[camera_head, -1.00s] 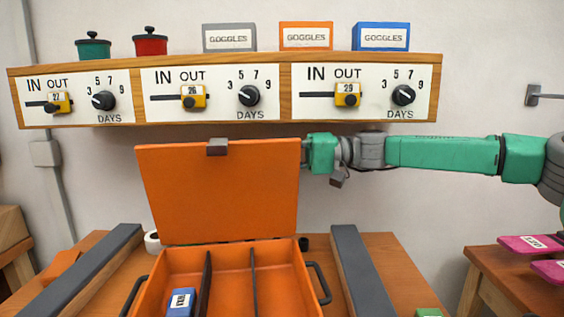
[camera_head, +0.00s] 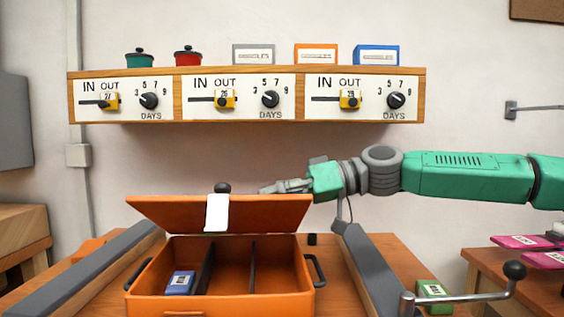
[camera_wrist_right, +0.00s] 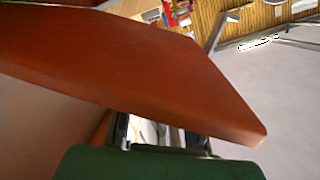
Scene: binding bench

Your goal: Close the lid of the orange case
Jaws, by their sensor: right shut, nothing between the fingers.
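The orange case (camera_head: 285,304) stands open on the wooden bench. Its lid (camera_head: 165,210) is tilted partway over the case, with a gap between its front edge and the box. A white tag or latch (camera_head: 217,212) shows on the lid's edge. A blue labelled box (camera_head: 180,283) lies inside, left of black dividers. My right gripper (camera_head: 272,187) is shut and empty, behind the lid's upper right part. In the right wrist view the lid (camera_wrist_right: 150,65) fills much of the picture, close to the gripper; contact cannot be told. My left gripper is not in view.
Grey rails (camera_head: 85,268) flank the case, the right one (camera_head: 370,265) below my arm. A crank with a black knob (camera_head: 514,270) and a green box (camera_head: 433,297) are at the right front. The dial shelf (camera_head: 245,120) hangs above.

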